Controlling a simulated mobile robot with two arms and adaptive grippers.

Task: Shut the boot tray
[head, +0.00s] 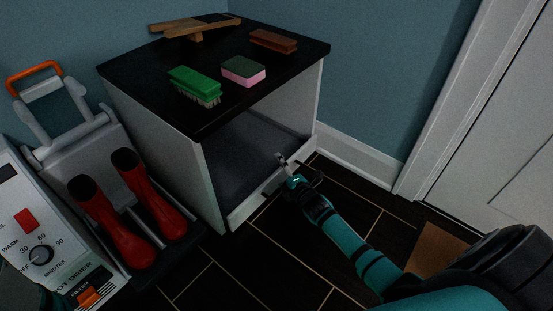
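The boot tray (265,194) appears to be the low grey tray with a white front lip at the bottom of the white cabinet (165,143). Its front lip stands a little forward of the cabinet's side panel, near the floor. My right gripper (287,165) is at the right part of this lip, reaching in from the lower right. Its fingertips are at or very near the lip; contact cannot be told. The fingers are small and dark, so their opening is unclear. My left gripper does not show.
On the black cabinet top are a green brush (194,84), a pink-and-green sponge (243,70), a brown brush (273,41) and a wooden piece (195,25). Red boots (127,230) stand on the boot dryer at left. Dark floor is free in front; a white door (500,150) is at right.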

